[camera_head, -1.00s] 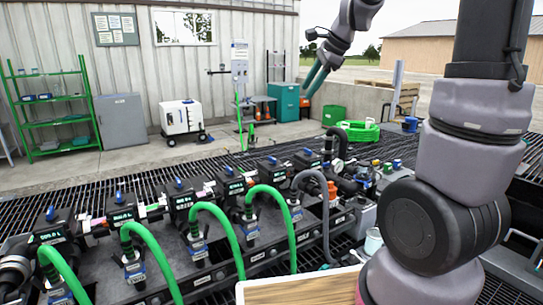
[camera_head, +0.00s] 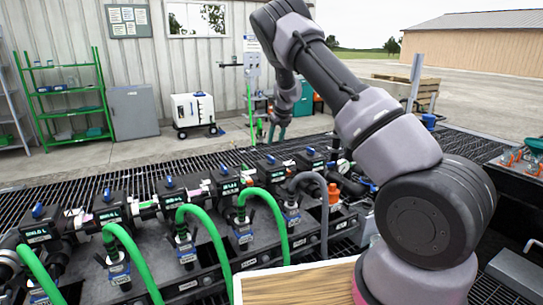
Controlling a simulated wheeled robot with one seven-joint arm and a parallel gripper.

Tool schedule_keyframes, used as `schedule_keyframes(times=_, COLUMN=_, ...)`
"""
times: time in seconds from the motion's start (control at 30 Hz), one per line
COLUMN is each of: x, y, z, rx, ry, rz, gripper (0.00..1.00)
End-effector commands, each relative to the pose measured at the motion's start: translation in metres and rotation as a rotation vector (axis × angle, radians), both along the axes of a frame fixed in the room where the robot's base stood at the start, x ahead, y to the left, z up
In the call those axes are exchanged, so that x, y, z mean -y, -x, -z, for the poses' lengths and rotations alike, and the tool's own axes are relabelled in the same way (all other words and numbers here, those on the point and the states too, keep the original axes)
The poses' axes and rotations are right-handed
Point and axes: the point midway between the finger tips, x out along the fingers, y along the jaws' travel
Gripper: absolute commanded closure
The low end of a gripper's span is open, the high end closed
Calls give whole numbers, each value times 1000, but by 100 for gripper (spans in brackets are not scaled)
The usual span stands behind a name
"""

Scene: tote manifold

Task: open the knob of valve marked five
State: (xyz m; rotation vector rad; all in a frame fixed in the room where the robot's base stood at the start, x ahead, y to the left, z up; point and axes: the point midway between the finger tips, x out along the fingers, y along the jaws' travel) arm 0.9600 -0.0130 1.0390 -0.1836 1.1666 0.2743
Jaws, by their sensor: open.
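A row of several black valves with blue knobs runs along the manifold (camera_head: 215,270), from the left edge towards the middle. Their green-lit labels are too small to read, so I cannot tell which is marked five. Clear blue knobs are on the far left valve (camera_head: 37,210), the one right of it (camera_head: 107,194), and one further right (camera_head: 223,170).
Green hoses (camera_head: 205,220) arch up in front of the valves, and a grey hose (camera_head: 318,178) curves at the right end. A green shelf (camera_head: 70,118), a grey cabinet (camera_head: 134,112) and a white wheeled unit (camera_head: 193,112) stand by the wall. A wooden board (camera_head: 300,285) lies in the foreground.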

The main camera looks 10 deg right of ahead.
Motion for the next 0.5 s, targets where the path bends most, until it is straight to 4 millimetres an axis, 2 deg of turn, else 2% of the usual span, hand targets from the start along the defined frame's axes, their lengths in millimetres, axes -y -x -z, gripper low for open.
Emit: schedule_keyframes(times=0.5, x=-10, y=-31, z=81, rx=-2, ry=1, rz=-3, gripper=51)
